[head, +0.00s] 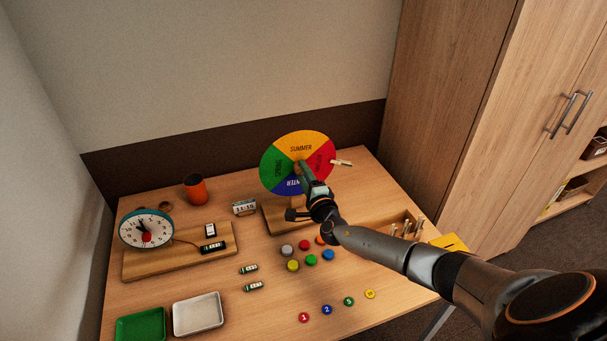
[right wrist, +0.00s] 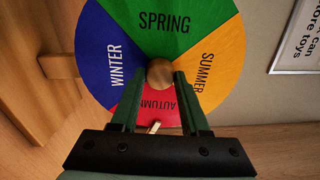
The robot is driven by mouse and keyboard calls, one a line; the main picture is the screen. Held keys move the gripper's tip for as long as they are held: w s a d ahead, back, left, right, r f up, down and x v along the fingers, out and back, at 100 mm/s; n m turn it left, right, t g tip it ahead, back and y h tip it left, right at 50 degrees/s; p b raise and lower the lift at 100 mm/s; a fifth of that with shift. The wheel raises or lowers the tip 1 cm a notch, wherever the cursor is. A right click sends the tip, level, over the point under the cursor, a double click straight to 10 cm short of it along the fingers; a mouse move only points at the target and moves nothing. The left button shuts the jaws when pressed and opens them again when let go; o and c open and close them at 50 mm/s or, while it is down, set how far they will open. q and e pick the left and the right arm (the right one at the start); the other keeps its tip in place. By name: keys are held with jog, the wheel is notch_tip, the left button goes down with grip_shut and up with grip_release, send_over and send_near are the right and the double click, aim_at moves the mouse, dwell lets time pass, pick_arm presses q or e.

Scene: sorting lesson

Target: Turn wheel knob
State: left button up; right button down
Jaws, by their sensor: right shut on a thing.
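The season wheel (head: 290,141) stands upright at the back of the table, with yellow SUMMER at the top, red AUTUMN right, blue WINTER at the bottom and green SPRING left. Its round wooden knob (right wrist: 160,70) is at the centre in the right wrist view. My right gripper (head: 304,173) is in front of the wheel, its two green fingers (right wrist: 159,82) shut on the knob from either side. The fingers and arm hide part of the wheel and its stand (head: 276,218). A small wooden peg (head: 343,163) sits at the red sector's edge. My left gripper is out of view.
Left on the table are a clock on a board (head: 147,229), an orange cup (head: 195,189), a green tray (head: 141,326) and a white tray (head: 197,315). Coloured counters (head: 293,265) and numbered discs (head: 327,309) lie below my right arm. A cabinet (head: 460,110) stands at right.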

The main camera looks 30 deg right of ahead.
jog(key=shift+r+n, duration=0.1)
jog(key=shift+n, duration=0.4)
jog(key=shift+c, duration=1.9)
grip_release()
jog(key=shift+s, duration=0.1)
jog(key=v, duration=1.2)
jog(key=shift+s, duration=0.15)
